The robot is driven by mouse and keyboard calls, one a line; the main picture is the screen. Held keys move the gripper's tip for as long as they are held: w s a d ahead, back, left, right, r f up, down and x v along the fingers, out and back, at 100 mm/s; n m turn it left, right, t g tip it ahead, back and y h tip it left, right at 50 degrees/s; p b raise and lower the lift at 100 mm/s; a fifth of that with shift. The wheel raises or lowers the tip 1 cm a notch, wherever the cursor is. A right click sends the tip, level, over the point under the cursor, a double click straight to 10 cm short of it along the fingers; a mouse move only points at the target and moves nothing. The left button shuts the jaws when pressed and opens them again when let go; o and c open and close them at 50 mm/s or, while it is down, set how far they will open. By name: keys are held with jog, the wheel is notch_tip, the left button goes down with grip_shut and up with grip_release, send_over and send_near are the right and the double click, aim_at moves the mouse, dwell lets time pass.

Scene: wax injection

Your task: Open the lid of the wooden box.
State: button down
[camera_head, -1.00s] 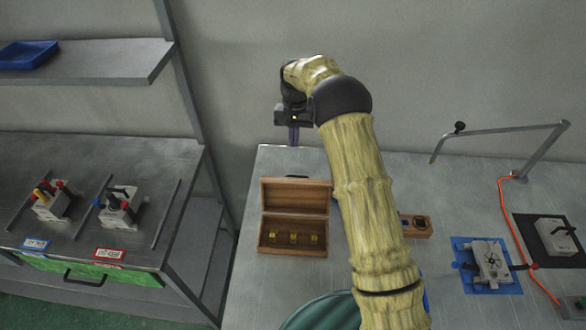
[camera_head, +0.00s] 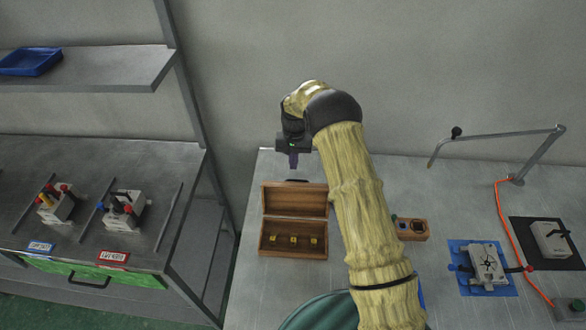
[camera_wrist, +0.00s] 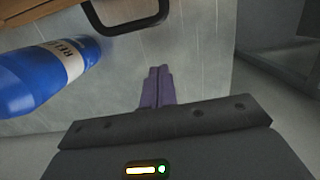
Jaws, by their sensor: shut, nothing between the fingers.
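The wooden box (camera_head: 266,241) stands on the metal table in the head view. Its lid (camera_head: 294,200) is raised, leaning up at the back, and several small gold pieces (camera_head: 293,240) show inside. My gripper (camera_head: 293,165) is above and behind the raised lid, apart from it. In the wrist view my gripper's purple fingers (camera_wrist: 158,88) are together and empty, over bare table. A dark handle (camera_wrist: 132,22) on a brown wooden edge (camera_wrist: 35,14) shows at the top of that view, ahead of the fingertips and not touched.
A blue labelled bottle (camera_wrist: 40,78) lies left of my fingers in the wrist view. A small wooden block with holes (camera_head: 412,229) sits right of my arm. A round green thing (camera_head: 315,312) is in front. Blue and black mats with devices are at right.

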aim_at(296, 196)
jog(key=s+p, duration=0.3)
jog(key=s, duration=0.1)
jog(key=shift+a+f, duration=0.15)
jog(key=shift+f, duration=0.2)
